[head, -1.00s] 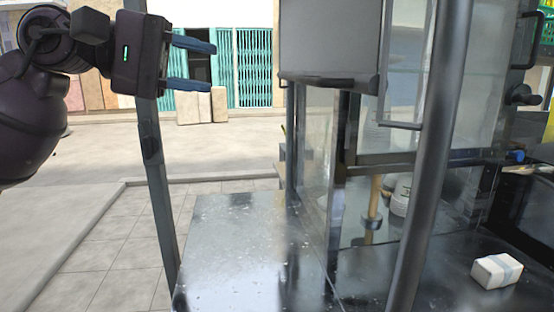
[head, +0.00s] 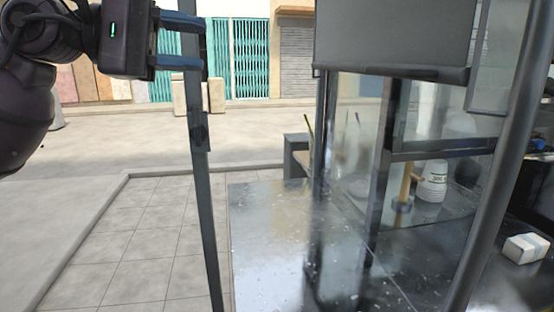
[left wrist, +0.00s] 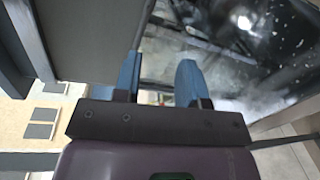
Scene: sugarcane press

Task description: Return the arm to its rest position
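My left gripper (head: 182,42) is at the upper left of the head view, raised above the pavement and left of the press stall. Its two blue fingers point right, are apart and hold nothing. In the head view they overlap a thin grey post. The left wrist view shows the same two blue fingers (left wrist: 160,80) spread with a gap between them. Most of my left arm lies beyond the frame edge. My right gripper is not in view.
The stall's metal counter (head: 265,225) is bare at its left part. A grey post (head: 205,200), glass panels and a hanging grey panel (head: 395,35) stand nearby. A white bottle (head: 432,182) and a white packet (head: 525,248) are at the right. Open pavement lies left.

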